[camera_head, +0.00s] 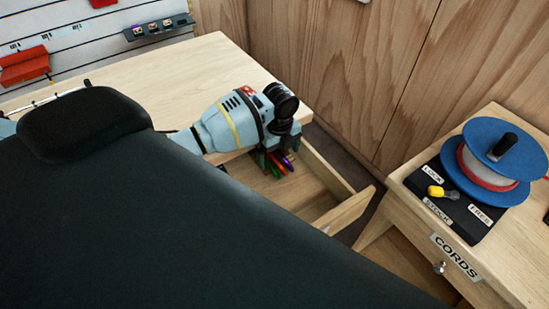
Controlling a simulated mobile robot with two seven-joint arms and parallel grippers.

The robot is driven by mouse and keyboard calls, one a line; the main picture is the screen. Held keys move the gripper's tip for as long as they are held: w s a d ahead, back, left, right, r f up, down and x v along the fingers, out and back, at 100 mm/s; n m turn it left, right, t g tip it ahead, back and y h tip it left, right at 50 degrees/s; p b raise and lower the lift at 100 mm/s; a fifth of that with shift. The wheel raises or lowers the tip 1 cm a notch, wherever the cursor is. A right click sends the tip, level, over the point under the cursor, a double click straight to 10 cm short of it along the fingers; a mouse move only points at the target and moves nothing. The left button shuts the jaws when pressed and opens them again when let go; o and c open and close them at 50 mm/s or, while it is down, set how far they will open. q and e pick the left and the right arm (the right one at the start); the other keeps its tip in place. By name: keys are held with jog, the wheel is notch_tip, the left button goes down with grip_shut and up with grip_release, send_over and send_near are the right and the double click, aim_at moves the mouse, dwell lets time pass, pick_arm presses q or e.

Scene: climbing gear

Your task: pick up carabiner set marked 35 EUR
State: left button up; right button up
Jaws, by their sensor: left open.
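My left gripper (271,162) points down into an open wooden drawer (333,192). It is open, and its fingers are partly hidden by my wrist and the drawer's near side. Small coloured items, orange, purple and green, that look like carabiners (281,165), lie in the drawer right at the fingers. I cannot tell whether the fingers touch them. No 35 EUR mark can be read. My right gripper is not in view.
A wooden counter (170,75) lies behind the drawer. At the right stands a cabinet labelled CORDS (455,256), bearing a blue cord reel (490,165) on a black base with a yellow-tipped lever (441,192). A slatted wall with a small rack (158,27) is at the back left.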

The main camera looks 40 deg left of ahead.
pick_arm(q)
notch_tip(320, 180, down, 2)
jog(key=shift+f, duration=0.1)
jog(key=c, duration=1.1)
jog(key=shift+c, duration=0.2)
jog(key=shift+r, duration=0.25)
jog(key=shift+r, duration=0.65)
notch_tip(320, 180, up, 2)
jog(key=shift+d+r, duration=0.1)
jog(key=s+d+r, duration=0.1)
jog(key=s+d, duration=0.8)
jog(key=d, duration=0.4)
jog(key=shift+s, duration=0.15)
